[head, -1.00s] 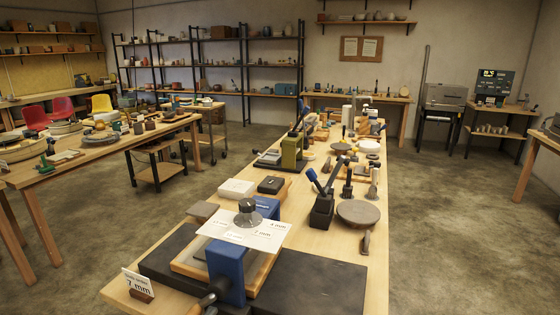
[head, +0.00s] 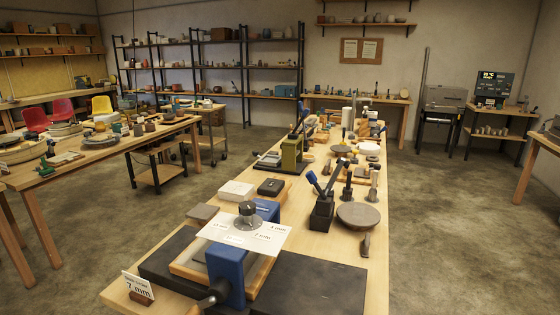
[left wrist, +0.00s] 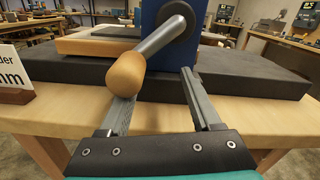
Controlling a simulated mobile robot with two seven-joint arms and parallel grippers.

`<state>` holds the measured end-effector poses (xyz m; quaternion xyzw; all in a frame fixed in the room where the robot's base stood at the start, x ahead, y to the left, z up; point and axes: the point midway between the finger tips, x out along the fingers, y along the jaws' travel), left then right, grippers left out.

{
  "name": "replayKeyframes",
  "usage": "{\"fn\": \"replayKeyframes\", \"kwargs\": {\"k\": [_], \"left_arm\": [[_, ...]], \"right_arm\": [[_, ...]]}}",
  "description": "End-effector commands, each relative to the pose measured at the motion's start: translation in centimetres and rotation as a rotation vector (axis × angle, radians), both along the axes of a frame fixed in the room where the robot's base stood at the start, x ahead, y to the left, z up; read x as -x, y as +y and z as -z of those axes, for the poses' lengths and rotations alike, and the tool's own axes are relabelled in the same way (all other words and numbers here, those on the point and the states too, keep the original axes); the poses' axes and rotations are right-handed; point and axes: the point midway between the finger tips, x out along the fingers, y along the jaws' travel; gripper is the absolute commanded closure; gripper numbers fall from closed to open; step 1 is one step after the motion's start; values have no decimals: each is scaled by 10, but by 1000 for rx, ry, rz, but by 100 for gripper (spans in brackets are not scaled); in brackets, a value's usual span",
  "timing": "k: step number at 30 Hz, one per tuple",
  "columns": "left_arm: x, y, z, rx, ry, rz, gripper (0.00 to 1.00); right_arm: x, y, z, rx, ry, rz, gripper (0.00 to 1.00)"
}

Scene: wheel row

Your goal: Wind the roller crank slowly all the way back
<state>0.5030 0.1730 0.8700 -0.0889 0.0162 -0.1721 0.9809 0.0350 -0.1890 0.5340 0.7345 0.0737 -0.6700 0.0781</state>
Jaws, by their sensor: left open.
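The slab roller has blue uprights (head: 226,273) and stands on a dark board at the near end of the long table. Its crank is a grey metal arm (left wrist: 160,38) with a rounded wooden knob (left wrist: 126,74). In the left wrist view the arm slants down and left from the hub to the knob. The knob also shows at the bottom edge of the head view (head: 198,308), partly cut off. My left gripper (left wrist: 158,88) is open and empty. Its left finger lies just below the knob, the right finger to the right. Contact cannot be told. My right gripper is not in view.
A white printed sheet (head: 262,236) with a dark dial (head: 247,211) sits atop the roller. A 7 mm card (head: 138,285) stands at the table's left corner. A lever tool (head: 322,208) and a round grey disc (head: 358,214) stand behind. The floor right of the table is clear.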

Motion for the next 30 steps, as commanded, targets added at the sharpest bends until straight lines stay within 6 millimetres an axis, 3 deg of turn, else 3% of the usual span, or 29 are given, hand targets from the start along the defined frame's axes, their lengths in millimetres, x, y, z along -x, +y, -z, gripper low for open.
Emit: {"fn": "replayKeyframes", "kwargs": {"k": [19,30], "left_arm": [[50,18,0,-1,1,0,35],[56,21,-1,-1,-1,1,35]], "right_arm": [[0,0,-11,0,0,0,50],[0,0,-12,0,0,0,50]]}}
